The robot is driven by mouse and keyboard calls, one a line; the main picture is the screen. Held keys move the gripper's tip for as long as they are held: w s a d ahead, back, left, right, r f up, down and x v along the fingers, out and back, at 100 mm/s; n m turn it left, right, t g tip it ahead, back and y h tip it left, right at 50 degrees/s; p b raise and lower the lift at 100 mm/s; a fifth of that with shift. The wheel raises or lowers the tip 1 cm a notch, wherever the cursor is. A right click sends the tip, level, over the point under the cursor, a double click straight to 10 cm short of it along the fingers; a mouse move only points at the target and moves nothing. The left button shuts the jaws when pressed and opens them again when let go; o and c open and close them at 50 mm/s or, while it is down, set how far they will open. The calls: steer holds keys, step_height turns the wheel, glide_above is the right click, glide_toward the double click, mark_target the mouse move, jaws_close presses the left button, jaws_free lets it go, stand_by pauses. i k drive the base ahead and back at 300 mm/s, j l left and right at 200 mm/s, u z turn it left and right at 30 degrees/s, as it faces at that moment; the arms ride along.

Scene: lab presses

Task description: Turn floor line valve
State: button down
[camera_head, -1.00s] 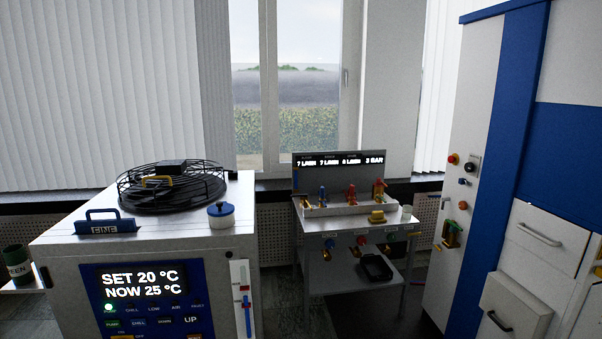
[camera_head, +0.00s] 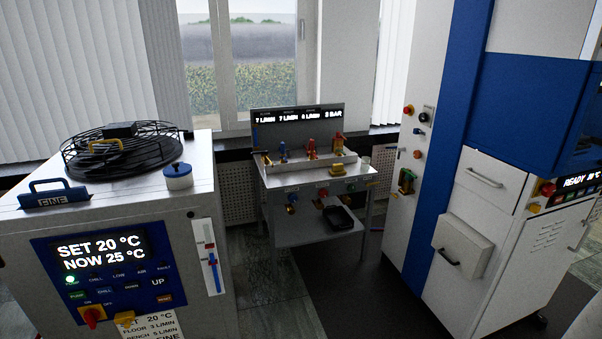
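My gripper is not in view. Several valves show at the small grey bench in the middle. On its top stand a blue-handled valve (camera_head: 282,151), an orange-red one (camera_head: 311,148) and a taller red one (camera_head: 338,143). Under its front edge are a blue knob (camera_head: 292,198), a red knob (camera_head: 322,194) and a green knob (camera_head: 351,187) with brass fittings. The display panel (camera_head: 298,118) behind reads flows in L/MIN and 3 BAR. A brass and green valve (camera_head: 406,181) sits on the white cabinet side. I cannot tell which valve is the floor line one.
The chiller (camera_head: 190,268) at left reads SET 20, NOW 25 °C. A note (camera_head: 150,327) on it mentions FLOOR 3 L/MIN. A black tray (camera_head: 339,219) is on the bench's lower shelf. The white and blue cabinet (camera_head: 430,150) stands right. Dark floor (camera_head: 330,285) between them is clear.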

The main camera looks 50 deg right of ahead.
mark_target(292, 198)
steer(key=i+l+z, duration=0.25)
steer(key=i+l, duration=0.15)
steer(key=i+l+z, duration=0.25)
steer(key=i, duration=0.4)
steer(key=i+l+z, duration=0.25)
steer(key=i, duration=0.3)
steer(key=i+z, duration=0.25)
steer(key=i, duration=0.3)
